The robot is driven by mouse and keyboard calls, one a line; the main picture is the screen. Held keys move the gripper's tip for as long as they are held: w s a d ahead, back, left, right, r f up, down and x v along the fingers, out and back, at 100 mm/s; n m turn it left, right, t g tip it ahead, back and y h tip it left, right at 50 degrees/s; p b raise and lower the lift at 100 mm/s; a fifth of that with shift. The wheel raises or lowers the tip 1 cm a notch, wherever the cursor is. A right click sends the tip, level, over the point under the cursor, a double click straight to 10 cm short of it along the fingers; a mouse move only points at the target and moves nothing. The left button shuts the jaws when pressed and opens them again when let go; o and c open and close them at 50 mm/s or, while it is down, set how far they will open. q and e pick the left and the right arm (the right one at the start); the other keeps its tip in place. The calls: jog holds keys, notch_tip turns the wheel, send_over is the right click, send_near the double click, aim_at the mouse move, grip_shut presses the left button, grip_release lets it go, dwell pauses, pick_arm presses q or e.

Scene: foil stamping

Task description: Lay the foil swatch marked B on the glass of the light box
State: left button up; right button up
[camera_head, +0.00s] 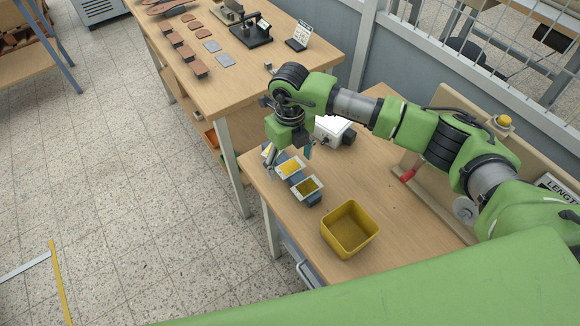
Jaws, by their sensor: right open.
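My right gripper (289,160) points down over the near table's left edge, with its fingers apart. Under and beside it stands a row of pale cards with gold or yellow faces on blue-grey holders. One foil swatch (290,167) is right below the gripper, another swatch (307,187) is nearer the front, and a third (267,151) is partly hidden by a finger. I cannot read which is marked B. A bright white box with dark fittings, apparently the light box (332,127), stands behind the gripper, partly covered by my arm. My left gripper is out of view.
A yellow open bin (350,229) stands on the near table (395,240), in front of the swatches. A board with a red-handled device (408,175) stands at the right. The far table (240,75) carries brown and grey pieces, a black stand and a sign.

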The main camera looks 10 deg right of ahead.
jog(key=shift+f, duration=0.1)
dwell(0.3)
jog(key=c, duration=0.9)
